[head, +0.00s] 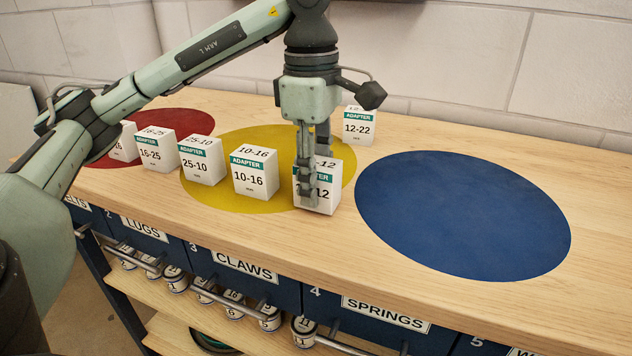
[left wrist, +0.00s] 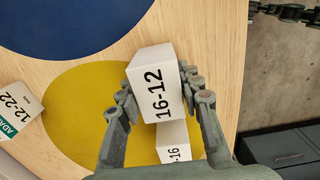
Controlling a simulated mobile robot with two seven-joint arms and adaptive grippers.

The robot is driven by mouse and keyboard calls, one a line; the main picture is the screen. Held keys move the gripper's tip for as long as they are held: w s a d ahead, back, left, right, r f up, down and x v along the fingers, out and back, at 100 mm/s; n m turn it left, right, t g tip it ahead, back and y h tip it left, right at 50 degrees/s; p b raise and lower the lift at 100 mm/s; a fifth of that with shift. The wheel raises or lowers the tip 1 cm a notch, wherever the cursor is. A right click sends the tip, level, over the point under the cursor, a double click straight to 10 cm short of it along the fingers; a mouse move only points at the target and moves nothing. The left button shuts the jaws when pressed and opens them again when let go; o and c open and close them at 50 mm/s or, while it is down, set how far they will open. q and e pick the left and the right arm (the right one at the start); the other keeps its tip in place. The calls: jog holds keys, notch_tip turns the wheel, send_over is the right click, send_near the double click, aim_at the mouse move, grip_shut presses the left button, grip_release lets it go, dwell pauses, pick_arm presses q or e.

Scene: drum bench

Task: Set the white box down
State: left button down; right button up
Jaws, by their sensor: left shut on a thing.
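My left gripper (head: 312,180) is shut on a white box (head: 329,194) with a teal ADAPTER band, and its fingers cover part of the front label. In the left wrist view the held white box (left wrist: 154,82) reads 16-12 and sits between the two fingers (left wrist: 160,112). It is over the right front part of the yellow disc (head: 228,203). I cannot tell whether its base touches the bench.
White box 10-16 (head: 255,178) stands just left of the held one, with boxes 25-10 (head: 202,164) and 16-25 (head: 156,154) farther left. Box 12-22 (head: 358,130) stands behind. The blue disc (head: 465,215) is empty. Labelled drawers (head: 246,268) lie below the bench's front edge.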

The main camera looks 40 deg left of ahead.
pick_arm(q)
jog(key=shift+f, duration=0.15)
jog(key=c, duration=1.2)
grip_release()
jog(key=shift+o, duration=0.9)
pick_arm(e)
jog(key=shift+r, duration=0.35)
jog(key=shift+w+r, duration=0.1)
pick_arm(q)
jog(key=shift+r, duration=0.35)
notch_tip(320, 180, up, 4)
jog(key=shift+f+p, duration=0.15)
jog(key=shift+p, duration=0.5)
notch_tip(320, 180, up, 6)
jog(key=shift+a+p, duration=0.15)
jog(key=shift+p, duration=0.5)
jog(key=shift+s+r, duration=0.1)
jog(key=shift+r, duration=0.8)
pick_arm(e)
jog(key=s+d+f, duration=0.1)
jog(key=s+f, duration=0.2)
jog(key=f, duration=0.5)
jog(key=shift+s+f+g, duration=0.2)
jog(key=shift+s+g, duration=0.2)
